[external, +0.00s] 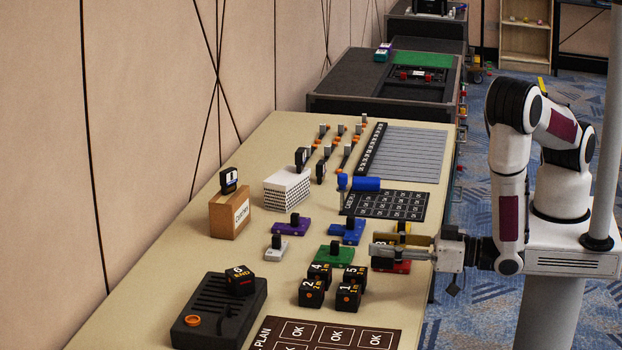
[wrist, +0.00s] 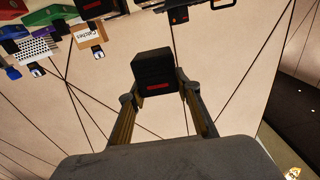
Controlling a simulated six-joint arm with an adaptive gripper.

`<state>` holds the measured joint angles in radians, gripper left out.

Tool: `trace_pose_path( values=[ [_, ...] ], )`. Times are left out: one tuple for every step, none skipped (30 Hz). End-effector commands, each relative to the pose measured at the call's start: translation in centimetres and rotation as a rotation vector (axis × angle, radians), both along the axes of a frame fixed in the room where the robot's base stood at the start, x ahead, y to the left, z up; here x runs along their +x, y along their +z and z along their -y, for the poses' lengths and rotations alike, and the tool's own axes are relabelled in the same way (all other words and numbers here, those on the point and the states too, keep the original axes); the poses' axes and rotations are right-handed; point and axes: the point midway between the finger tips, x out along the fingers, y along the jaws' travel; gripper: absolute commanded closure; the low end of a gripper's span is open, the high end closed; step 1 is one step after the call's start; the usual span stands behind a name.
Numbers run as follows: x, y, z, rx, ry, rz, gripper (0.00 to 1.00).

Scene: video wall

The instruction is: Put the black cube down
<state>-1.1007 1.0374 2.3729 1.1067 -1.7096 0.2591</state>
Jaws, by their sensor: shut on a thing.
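In the wrist view, a black cube (wrist: 153,72) with a red mark on its near face sits between the fingertips of my gripper (wrist: 157,92), which is shut on it. In the external view, my gripper (external: 376,249) reaches left over the right side of the table, above a red block (external: 392,267). The held cube cannot be made out clearly there. Other black cubes with white numbers stand in a cluster: 4 (external: 320,274), 5 (external: 354,276), 2 (external: 311,293) and 1 (external: 348,297). A cube marked 6 END (external: 240,281) rests on the ribbed black tray (external: 205,328).
Green (external: 334,255), blue (external: 346,232), purple (external: 291,226) and white (external: 276,251) blocks with black knobs stand near the gripper. A dark PLAN board (external: 325,337) lies in front. A cardboard box (external: 229,216) stands left. Bare table shows between the tray and the cubes.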

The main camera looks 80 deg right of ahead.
Motion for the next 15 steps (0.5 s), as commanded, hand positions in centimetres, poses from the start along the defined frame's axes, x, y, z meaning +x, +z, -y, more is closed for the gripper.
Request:
trace_pose_path(
  values=[
    [-0.5,0.0,-0.8,0.001,0.012,0.000,0.90],
    [-0.7,0.0,-1.1,0.001,0.015,0.000,0.90],
    [-0.9,-0.1,-1.4,0.000,0.019,-0.001,0.90],
    [-1.0,-0.1,-1.7,0.000,0.021,-0.001,0.90],
    [-1.2,-0.2,-1.9,-0.001,0.022,-0.003,0.90],
    [-1.2,-0.3,-2.0,-0.003,0.016,-0.005,0.90],
    [-1.1,-0.4,-1.8,-0.004,0.003,-0.006,0.90],
    [-1.0,-0.4,-1.6,-0.006,-0.004,-0.008,0.90],
    [-1.0,-0.5,-1.5,-0.010,-0.010,-0.011,0.90],
    [-0.9,-0.6,-1.5,-0.014,-0.012,-0.013,0.90],
    [-1.0,-0.6,-1.4,-0.017,-0.013,-0.015,0.90],
    [-1.0,-0.6,-1.4,-0.019,-0.013,-0.016,0.90],
    [-1.0,-0.6,-1.4,-0.020,-0.013,-0.016,0.90],
    [-1.0,-0.6,-1.4,-0.020,-0.013,-0.016,0.90],
    [-1.0,-0.6,-1.4,-0.020,-0.013,-0.015,0.90]
  ],
)
